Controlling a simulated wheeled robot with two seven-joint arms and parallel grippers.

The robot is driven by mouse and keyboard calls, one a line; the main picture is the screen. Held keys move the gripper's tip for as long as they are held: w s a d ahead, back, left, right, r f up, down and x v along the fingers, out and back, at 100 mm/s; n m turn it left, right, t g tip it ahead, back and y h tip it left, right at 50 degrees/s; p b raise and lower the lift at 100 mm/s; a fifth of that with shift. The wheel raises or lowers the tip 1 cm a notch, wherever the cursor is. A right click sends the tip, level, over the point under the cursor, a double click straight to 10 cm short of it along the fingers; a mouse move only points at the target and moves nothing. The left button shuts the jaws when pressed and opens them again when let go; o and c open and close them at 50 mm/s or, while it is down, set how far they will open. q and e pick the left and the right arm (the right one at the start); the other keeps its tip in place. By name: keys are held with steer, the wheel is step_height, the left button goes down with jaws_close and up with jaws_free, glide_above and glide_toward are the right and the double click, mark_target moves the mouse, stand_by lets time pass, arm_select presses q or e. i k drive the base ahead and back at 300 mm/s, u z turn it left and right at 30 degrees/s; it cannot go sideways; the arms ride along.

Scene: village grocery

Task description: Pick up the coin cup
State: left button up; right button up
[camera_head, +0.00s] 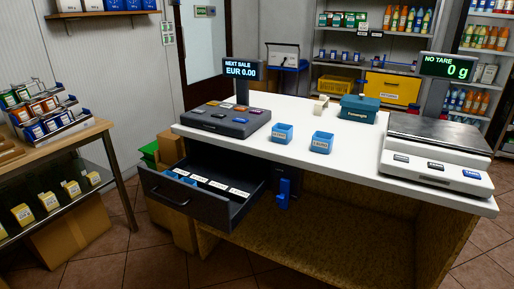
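Two small blue coin cups with white labels stand upright on the white counter (240,145). One coin cup (282,133) is near the middle of the counter, and the other coin cup (322,142) is a little to its right and nearer its front edge. The label print is too small to read. The dark cash drawer (172,198) is pulled open below the counter, with blue cups (181,175) at its left and a row of white labels inside. Neither of my grippers shows in this view.
The till (228,122) with a display reading EUR 0.00 stands at left. The scale (436,150) is at right, reading 0 g. A teal box (359,108) sits at the back. Counter space around the cups is clear. A side table (60,150) with a product rack stands left.

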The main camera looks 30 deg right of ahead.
mark_target(282, 133)
steer(key=z, duration=0.05)
steer(key=k, duration=0.45)
steer(key=u, duration=1.05)
steer(key=i, duration=1.85)
steer(key=z, duration=1.6)
steer(key=i, duration=0.8)
steer(key=z, duration=0.85)
